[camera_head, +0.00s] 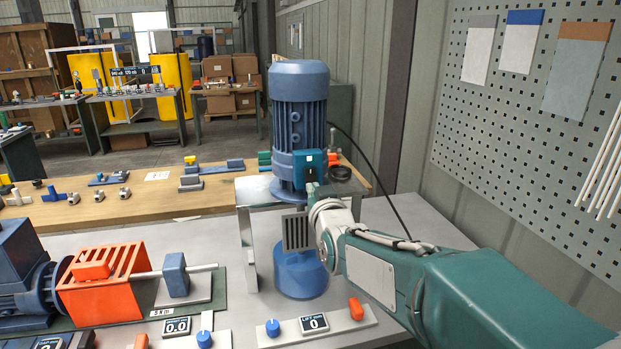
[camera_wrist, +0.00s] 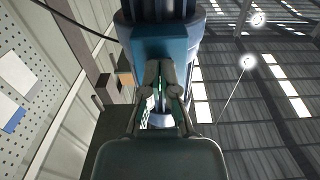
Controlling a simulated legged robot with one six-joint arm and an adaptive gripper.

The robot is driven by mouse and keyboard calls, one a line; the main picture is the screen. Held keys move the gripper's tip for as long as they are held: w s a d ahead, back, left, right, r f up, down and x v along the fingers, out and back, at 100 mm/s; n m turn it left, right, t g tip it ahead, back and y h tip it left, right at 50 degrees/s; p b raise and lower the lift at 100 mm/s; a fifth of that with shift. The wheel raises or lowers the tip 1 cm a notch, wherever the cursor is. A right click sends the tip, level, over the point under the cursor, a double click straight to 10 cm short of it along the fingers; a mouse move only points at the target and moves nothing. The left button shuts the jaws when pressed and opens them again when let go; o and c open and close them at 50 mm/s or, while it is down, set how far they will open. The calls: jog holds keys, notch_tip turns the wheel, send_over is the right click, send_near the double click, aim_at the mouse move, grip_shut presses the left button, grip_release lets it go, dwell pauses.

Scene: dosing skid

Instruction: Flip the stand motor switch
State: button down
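The stand motor (camera_head: 298,110) is a blue, finned upright motor on a grey stand at the back of the near table. A teal switch box (camera_head: 308,172) is on its front, with a small white mark on top. My gripper (camera_head: 311,189) is at the lower front of this box. In the wrist view the motor (camera_wrist: 160,10) fills the top centre, with the box (camera_wrist: 165,48) below it. My gripper (camera_wrist: 160,72) shows there with its fingertips close together in front of the box. The switch lever is not clearly visible, and contact cannot be told.
A grey slotted plate (camera_head: 296,232) and a blue round base (camera_head: 301,274) are below the motor. A control panel (camera_head: 316,326) with a blue knob, display and orange switch lies in front. An orange guard (camera_head: 103,281) is left. A pegboard wall (camera_head: 520,120) stands right.

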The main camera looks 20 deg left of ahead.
jog(key=shift+w+a, duration=0.25)
jog(key=shift+w, duration=0.15)
jog(key=v, duration=0.7)
dwell(0.5)
jog(key=s+d+f+m+g+h, duration=0.2)
jog(key=s+d+f+g+h, duration=0.15)
jog(key=s+d, duration=0.6)
jog(key=s+d+f+m+g+h, duration=0.2)
jog(key=s+d+f+h, duration=0.15)
jog(key=d, duration=1.15)
jog(key=s+d+f+m+g+h, duration=0.1)
jog(key=s+d+f+g, duration=0.1)
jog(key=s, duration=0.4)
jog(key=s+d+f+m+g+h, duration=0.1)
jog(key=s+d+f+g, duration=0.1)
jog(key=s+d, duration=0.2)
jog(key=shift+s+f+h, duration=0.3)
jog(key=shift+s+f, duration=0.1)
jog(key=shift+s, duration=0.75)
jog(key=shift+d, duration=0.1)
